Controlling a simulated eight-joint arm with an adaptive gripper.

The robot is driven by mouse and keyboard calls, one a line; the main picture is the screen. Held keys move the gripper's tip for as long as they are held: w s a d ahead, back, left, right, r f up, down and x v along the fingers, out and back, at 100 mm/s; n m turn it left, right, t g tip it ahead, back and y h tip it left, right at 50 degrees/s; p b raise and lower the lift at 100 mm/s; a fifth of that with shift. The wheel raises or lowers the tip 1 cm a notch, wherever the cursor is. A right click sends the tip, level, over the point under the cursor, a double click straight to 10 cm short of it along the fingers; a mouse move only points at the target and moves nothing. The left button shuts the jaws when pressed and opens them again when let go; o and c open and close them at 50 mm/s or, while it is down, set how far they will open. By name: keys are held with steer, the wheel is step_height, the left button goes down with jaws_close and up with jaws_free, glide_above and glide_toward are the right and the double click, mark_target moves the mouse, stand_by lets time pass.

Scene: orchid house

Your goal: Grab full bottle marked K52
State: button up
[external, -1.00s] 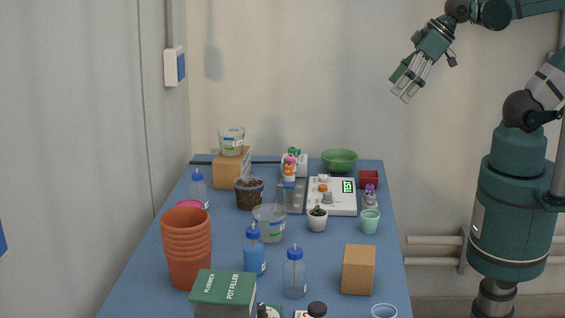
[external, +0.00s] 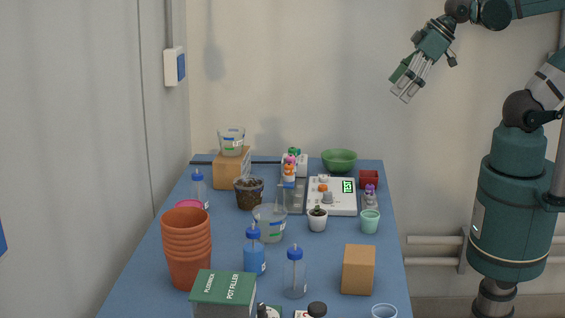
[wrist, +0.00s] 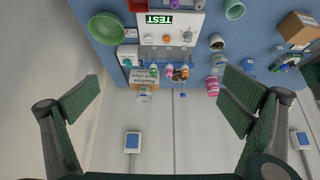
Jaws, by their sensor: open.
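Three squeeze bottles with blue caps stand upright on the blue table. One bottle (external: 254,259) looks filled with blue liquid. A clear bottle (external: 294,278) stands to its right and nearer the front; its fill is hard to tell. Another pale bottle (external: 199,194) stands at the back left. Any marking such as K52 is too small to read on them. My gripper (external: 403,92) is high above the back right of the table, well apart from the bottles. In the wrist view my gripper (wrist: 160,108) has its fingers wide apart with nothing between them.
Stacked terracotta pots (external: 187,250), a green box (external: 223,291), a clear tub (external: 270,224) and a cardboard box (external: 358,270) stand around the bottles. A white device (external: 332,200), a green bowl (external: 339,160) and small pots are farther back. The air above the table is free.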

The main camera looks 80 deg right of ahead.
steer(key=c, duration=1.7)
steer(key=w+a+r+m+g, duration=0.25)
steer(key=w+a+m, duration=0.45)
steer(key=w, duration=0.6)
steer(key=m+g, duration=0.3)
steer(key=m, duration=0.6)
glide_above(254, 227)
steer(key=s+d, duration=0.3)
steer(key=d, duration=1)
step_height(254, 227, down, 12)
steer(key=w+a+f+m, duration=0.1)
steer(key=a+f, duration=0.3)
steer(key=w+a+f+m+g, duration=0.1)
steer(key=a+f+m, duration=0.1)
steer(key=a+f, duration=0.2)
steer(key=w+a+f+m, duration=0.1)
steer(key=a+f, duration=0.3)
steer(key=shift+a+f+m+g, duration=0.15)
steer(key=shift+f+m+g, duration=0.05)
steer(key=shift+m+g, duration=0.15)
steer(key=shift+a+f, duration=0.25)
steer(key=shift+f, duration=0.1)
